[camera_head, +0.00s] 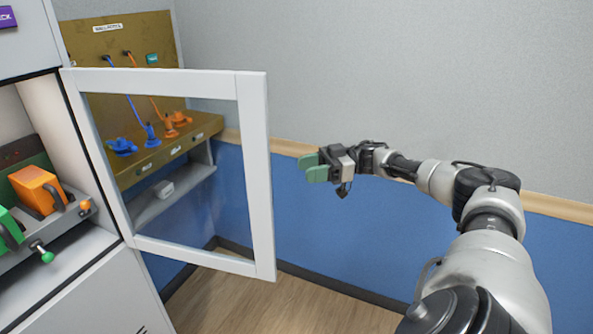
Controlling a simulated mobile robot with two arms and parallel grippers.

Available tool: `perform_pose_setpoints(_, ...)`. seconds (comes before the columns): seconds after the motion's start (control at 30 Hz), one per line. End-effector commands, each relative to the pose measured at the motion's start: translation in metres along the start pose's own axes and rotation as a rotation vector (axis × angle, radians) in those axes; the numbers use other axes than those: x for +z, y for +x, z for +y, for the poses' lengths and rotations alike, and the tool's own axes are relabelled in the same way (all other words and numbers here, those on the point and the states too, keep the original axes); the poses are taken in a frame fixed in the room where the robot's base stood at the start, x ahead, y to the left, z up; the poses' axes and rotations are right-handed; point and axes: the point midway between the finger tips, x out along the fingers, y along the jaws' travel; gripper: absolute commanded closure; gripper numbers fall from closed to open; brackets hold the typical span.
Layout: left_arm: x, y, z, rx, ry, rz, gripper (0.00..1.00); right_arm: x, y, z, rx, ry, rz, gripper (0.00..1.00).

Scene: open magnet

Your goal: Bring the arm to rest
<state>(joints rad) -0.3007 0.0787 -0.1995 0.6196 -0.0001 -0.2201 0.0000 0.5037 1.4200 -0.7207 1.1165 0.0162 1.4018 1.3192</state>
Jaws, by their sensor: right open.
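My right arm (478,215) reaches in from the lower right and bends to the left. My right gripper (310,169), with green fingertips, is open and empty. It hangs in the air in front of the wall, to the right of the glass door, and looks apart from it. My left gripper is not in view.
A white-framed glass door (256,170) stands open from the cabinet (85,285) at left. Inside are an orange block (36,190) and a green-knobbed lever (46,256). Behind the glass, a brown bench (205,127) holds blue and orange items. The floor (235,305) looks clear.

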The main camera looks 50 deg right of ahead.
Motion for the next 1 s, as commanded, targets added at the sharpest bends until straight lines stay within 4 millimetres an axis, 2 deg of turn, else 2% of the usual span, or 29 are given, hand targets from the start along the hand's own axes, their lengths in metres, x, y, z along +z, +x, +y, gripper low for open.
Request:
perform_pose_setpoints(0.57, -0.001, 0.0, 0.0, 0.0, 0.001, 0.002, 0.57, 0.0, -0.002, 0.0, 0.0, 0.0, 0.0, 0.52)
perform_pose_setpoints(0.67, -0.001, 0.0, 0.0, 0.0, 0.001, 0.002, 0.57, 0.005, 0.0, 0.002, 0.009, -0.001, 0.002, 0.52)
perform_pose_setpoints(0.77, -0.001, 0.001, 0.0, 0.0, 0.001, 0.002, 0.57, 0.03, 0.011, 0.01, 0.063, -0.01, 0.015, 0.52)
perform_pose_setpoints(0.83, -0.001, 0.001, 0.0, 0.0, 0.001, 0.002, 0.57, 0.064, 0.022, 0.02, 0.141, -0.021, 0.023, 0.52)
perform_pose_setpoints(0.87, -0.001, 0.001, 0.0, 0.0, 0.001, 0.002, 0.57, 0.083, 0.028, 0.024, 0.183, -0.025, 0.023, 0.52)
perform_pose_setpoints(0.97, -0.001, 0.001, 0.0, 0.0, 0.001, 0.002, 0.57, 0.157, 0.044, 0.033, 0.351, -0.032, -0.004, 0.52)
perform_pose_setpoints(1.0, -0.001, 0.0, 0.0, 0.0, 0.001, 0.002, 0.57, 0.187, 0.049, 0.032, 0.419, -0.031, -0.028, 0.52)
